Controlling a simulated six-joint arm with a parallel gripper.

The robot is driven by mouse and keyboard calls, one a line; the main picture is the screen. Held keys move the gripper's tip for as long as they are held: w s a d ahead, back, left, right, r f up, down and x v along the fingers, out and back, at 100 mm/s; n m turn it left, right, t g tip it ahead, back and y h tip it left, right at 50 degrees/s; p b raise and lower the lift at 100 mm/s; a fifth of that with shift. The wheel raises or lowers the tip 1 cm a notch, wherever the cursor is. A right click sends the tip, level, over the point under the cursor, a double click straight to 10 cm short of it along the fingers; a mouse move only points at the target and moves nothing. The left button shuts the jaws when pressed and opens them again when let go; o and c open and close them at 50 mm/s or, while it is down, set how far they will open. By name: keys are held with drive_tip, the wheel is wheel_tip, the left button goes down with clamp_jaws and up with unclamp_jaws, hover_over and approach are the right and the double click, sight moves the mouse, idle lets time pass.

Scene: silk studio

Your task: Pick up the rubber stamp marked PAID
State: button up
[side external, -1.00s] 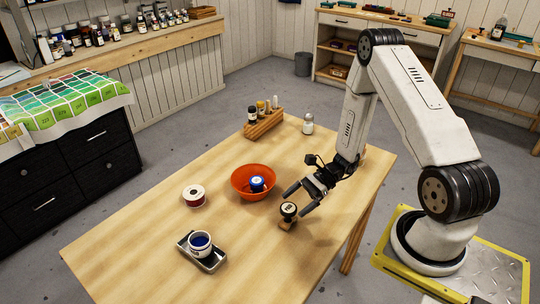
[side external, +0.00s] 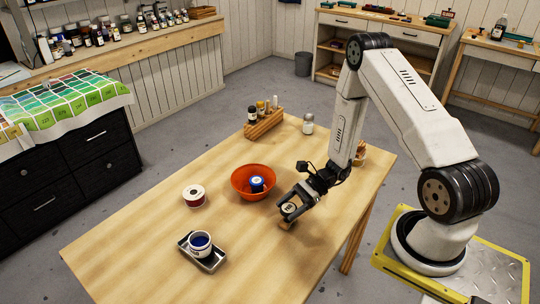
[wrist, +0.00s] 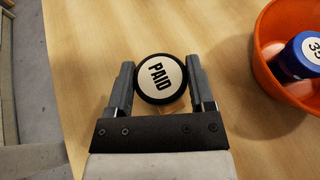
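The rubber stamp marked PAID (wrist: 160,78) has a round black top with a white label. It stands upright on the table, and in the side external view it shows at the near right part of the table (side external: 289,209). My gripper (side external: 289,202) is down at the stamp. In the wrist view the two fingers of my gripper (wrist: 160,85) stand on either side of the round top, very close to it. I cannot tell whether they press on it. The lower part of the stamp is mostly hidden in the wrist view.
An orange bowl (side external: 240,190) with a blue-capped item (side external: 257,184) stands close to the left of my gripper. A wooden rack (side external: 264,124) and a bottle (side external: 308,124) stand at the back.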

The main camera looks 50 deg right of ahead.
sight(289, 207)
drive_tip(key=c, duration=0.5)
drive_tip(key=shift+r, duration=0.15)
drive_tip(key=shift+r, duration=4.9)
